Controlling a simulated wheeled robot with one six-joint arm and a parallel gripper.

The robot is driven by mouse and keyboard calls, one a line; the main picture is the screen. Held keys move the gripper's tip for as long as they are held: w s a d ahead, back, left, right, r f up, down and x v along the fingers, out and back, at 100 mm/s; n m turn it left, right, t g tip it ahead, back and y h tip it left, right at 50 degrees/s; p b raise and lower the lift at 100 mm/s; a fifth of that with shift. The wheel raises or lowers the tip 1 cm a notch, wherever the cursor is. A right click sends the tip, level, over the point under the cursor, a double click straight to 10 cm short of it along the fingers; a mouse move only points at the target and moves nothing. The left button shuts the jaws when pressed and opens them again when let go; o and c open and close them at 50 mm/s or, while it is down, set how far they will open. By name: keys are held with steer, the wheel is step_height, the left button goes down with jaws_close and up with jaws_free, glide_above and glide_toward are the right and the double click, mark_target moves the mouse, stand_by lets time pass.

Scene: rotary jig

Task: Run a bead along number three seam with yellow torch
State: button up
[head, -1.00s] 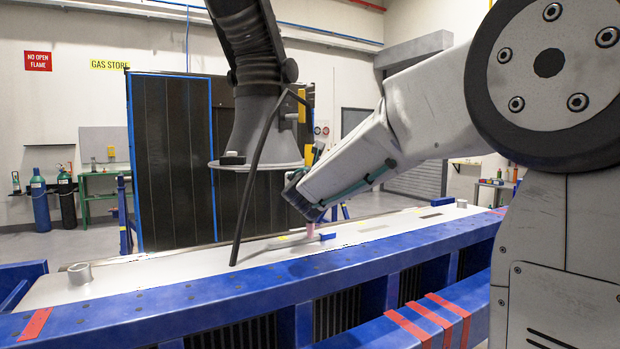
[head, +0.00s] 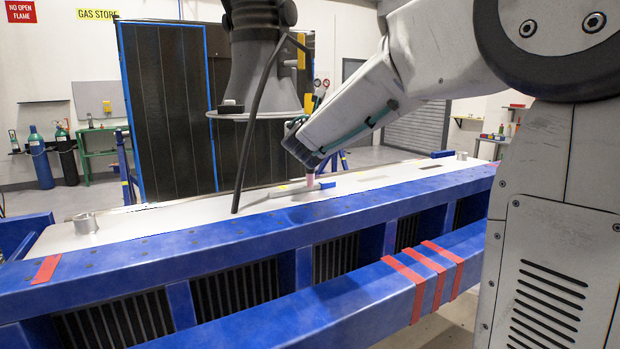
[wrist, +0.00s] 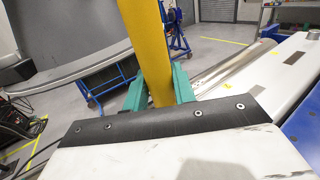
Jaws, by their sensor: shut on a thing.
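My gripper (wrist: 160,88) is shut on the yellow torch (wrist: 146,45), with teal fingers on both sides of its yellow body. The workpiece lies along a blue jig (head: 190,258). Small yellow marks lie on it, but no seam number is readable.
Three red bands (head: 425,275) mark the lower blue beam; one red strip (head: 46,269) is at the left.

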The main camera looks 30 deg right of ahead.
steer(key=shift+f, duration=0.4)
stand_by(0.8)
steer(key=shift+r, duration=0.1)
stand_by(0.6)
